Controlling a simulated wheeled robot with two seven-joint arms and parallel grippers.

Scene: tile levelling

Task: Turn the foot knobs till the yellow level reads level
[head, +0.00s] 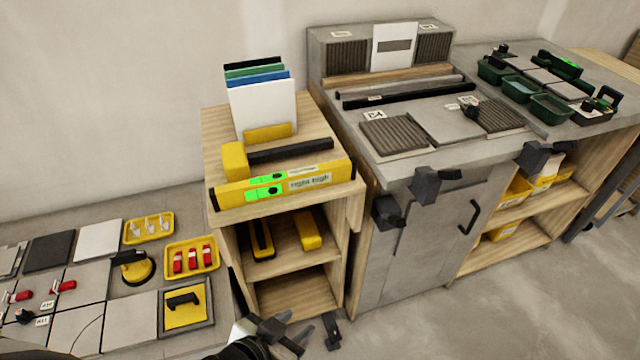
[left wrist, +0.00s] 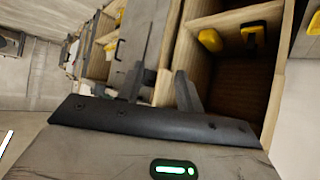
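The yellow level (head: 232,194) lies along the front edge of the wooden stand's top (head: 325,148). Its lit green display and label read "right high". My left gripper (head: 290,333) is low in front of the stand's lower right corner, fingers apart and nothing seen between them. In the left wrist view its two fingers (left wrist: 160,90) are spread, with the stand's wooden side panel beyond. No foot knob shows clearly. My right gripper is out of view.
A grey cabinet (head: 420,255) with black projecting fittings stands right of the stand. Tiles and yellow trays (head: 192,256) lie on the low surface at left. Several boards (head: 262,110) stand upright on the stand. Open floor (head: 480,310) lies in front of the cabinet.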

